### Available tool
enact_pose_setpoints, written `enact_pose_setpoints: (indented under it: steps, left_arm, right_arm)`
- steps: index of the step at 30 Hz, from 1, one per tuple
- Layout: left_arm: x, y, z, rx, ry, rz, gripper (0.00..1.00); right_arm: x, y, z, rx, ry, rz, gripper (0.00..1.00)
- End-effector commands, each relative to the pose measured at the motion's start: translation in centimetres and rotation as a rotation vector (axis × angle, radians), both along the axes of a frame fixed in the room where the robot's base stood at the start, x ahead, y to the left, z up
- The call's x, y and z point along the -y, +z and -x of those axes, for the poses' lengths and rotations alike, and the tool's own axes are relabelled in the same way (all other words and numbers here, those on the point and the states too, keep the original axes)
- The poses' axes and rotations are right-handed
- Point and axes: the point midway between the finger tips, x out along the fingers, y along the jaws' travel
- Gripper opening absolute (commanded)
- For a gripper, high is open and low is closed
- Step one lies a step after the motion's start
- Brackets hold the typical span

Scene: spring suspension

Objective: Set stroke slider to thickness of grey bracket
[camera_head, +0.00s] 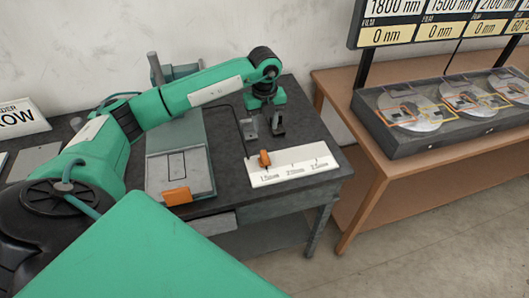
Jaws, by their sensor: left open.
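The stroke slider is an orange knob (265,158) on a white scale plate (295,166) at the right front of the dark bench. It stands near the plate's left end, by the first mark; the small print is not clearly legible. My left gripper (263,126) is open, with its dark fingers pointing down just behind the knob. It seems apart from the knob. I cannot pick out the grey bracket for certain; an upright grey piece (155,68) stands behind my left arm, partly hidden. My right gripper is not in view.
A second orange block (177,196) sits at the front of a pale framed panel (160,172) on the bench. A wooden table (370,180) at right bears a dark tray (440,140) with several discs, below a display board (430,30). A sign (22,118) stands at left.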

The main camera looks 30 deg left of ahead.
Motion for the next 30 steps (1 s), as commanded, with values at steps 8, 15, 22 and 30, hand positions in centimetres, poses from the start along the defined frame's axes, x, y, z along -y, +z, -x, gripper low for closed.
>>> enact_pose_setpoints:
  steps: [8,15,22,30]
  left_arm:
    - [-0.4,-2.8,0.2,-0.01,0.008,-0.013,0.42]
    - [-0.3,-7.9,0.2,-0.009,0.007,-0.012,0.42]
    - [-0.3,-11.9,0.1,-0.007,0.007,-0.01,0.42]
    - [-0.3,-13.7,0.0,-0.003,0.005,-0.01,0.42]
  right_arm:
    - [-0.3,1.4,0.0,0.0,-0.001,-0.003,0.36]
    - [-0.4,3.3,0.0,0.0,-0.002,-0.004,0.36]
    - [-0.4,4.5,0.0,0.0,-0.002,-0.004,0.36]
    - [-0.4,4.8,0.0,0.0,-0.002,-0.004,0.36]
